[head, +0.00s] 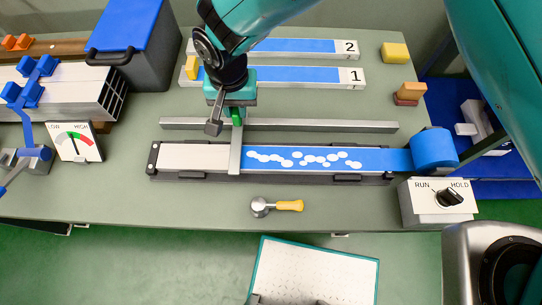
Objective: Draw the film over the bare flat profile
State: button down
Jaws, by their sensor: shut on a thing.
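The flat profile lies in a dark holder (265,179) along the table's front. Its left part (190,157) is bare and pale. Blue film (375,160) covers it from the roll (432,148) at the right up to a grey crossbar (235,155). Several white patches, which look like bubbles, show in the film. My gripper (233,114) is above and behind the profile, shut on the green handle at the crossbar's back end. My gripper hides part of this grip. The crossbar lies across the profile, left of its middle.
A grey rail (300,125) lies behind the holder. A yellow-handled tool (278,206) lies in front. A RUN/HOLD switch box (437,202) stands right, its knob's setting unclear. Film-covered profiles marked 1 (300,77) and 2 (310,47) lie behind. A LOW/HIGH gauge (74,142) stands left.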

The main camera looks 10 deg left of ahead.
jog(key=shift+s+a+b, duration=0.2)
jog(key=shift+s+a, duration=0.05)
jog(key=shift+a, duration=1)
jog(key=shift+s+a+b, duration=0.2)
jog(key=shift+a, duration=1.1)
jog(key=shift+s+a+b, duration=0.25)
jog(key=shift+a+b, duration=0.05)
jog(key=shift+a, duration=0.9)
jog(key=shift+s+a+b, duration=0.25)
jog(key=shift+a, duration=0.9)
jog(key=shift+s+a+b, duration=0.25)
jog(key=shift+a+b, duration=0.2)
jog(key=shift+a, duration=0.75)
jog(key=shift+s+a+b, duration=0.2)
jog(key=shift+a+b, duration=0.25)
jog(key=shift+a, duration=0.85)
jog(key=shift+s+a, duration=0.15)
jog(key=shift+a, duration=0.35)
jog(key=c, duration=0.9)
grip_release()
